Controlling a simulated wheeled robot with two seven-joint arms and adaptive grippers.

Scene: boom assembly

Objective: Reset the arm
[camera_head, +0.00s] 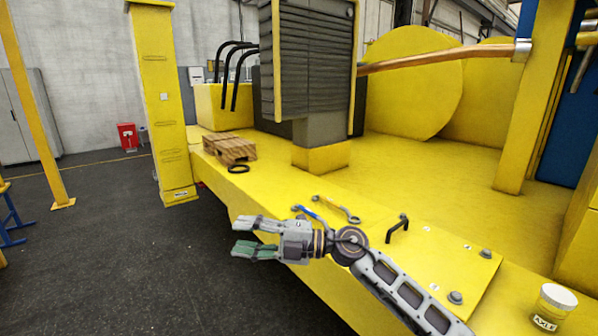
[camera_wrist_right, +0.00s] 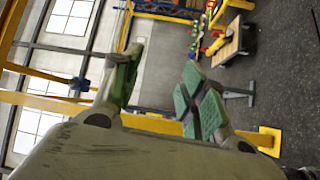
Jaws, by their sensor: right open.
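My right gripper (camera_head: 247,238) is at the near edge of the yellow machine deck, pointing left in the head view. Its fingers are apart with nothing between them. In the right wrist view the gripper (camera_wrist_right: 155,90) shows its green finger pads spread apart and empty. My right arm comes in from the lower right, over the yellow deck (camera_head: 400,155). My left gripper and arm are not in the head view.
A yellow post (camera_head: 160,100) stands at the left. Dark floor (camera_head: 100,250) to the left is open.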

